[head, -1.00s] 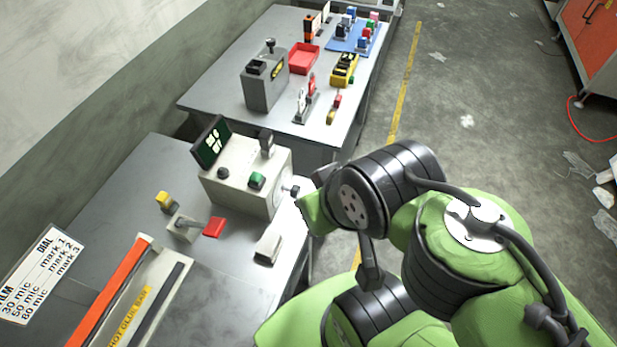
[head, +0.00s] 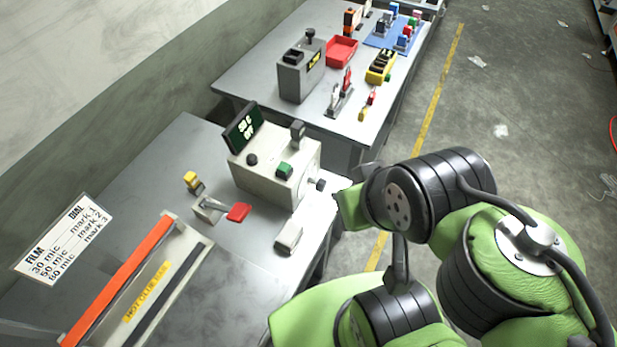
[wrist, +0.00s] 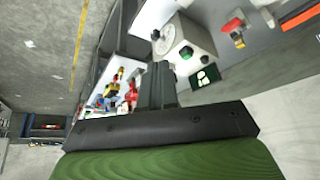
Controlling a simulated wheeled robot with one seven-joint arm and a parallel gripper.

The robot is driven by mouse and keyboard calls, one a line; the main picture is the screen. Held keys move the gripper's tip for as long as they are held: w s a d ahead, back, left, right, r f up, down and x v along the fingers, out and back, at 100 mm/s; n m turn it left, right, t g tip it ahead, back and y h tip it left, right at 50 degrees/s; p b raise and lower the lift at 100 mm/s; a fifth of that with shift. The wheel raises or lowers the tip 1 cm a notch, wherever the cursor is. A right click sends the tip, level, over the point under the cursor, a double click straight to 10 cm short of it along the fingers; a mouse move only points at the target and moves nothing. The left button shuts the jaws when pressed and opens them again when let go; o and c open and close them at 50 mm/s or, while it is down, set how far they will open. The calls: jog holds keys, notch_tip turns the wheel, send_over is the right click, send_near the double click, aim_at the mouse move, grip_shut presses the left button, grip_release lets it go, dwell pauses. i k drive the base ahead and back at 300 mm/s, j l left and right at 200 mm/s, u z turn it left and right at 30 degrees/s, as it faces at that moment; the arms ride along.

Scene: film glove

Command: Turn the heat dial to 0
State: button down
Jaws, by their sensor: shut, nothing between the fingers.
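The grey-white machine (head: 270,170) stands on the near bench, with a tilted dark display (head: 242,128) on top. The display seems to read "50 C OFF". A pale round dial (head: 308,196) with a small dark knob (head: 320,184) is on its right side; I take this for the heat dial. The wrist view shows the dial face (wrist: 164,42) beyond my gripper, but its marks are too small to read. My gripper (wrist: 157,68) is shut and empty, apart from the dial. In the head view my arm hides it, to the right of the machine.
A red-ended lever (head: 238,212) and a grey-white block (head: 289,238) are in front. The far bench (head: 255,75) holds several items.

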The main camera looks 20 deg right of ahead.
aim_at(321, 184)
jog(key=k+j+u, duration=0.15)
jog(key=u, duration=0.25)
jog(key=k+j+u, duration=0.3)
jog(key=u, duration=0.15)
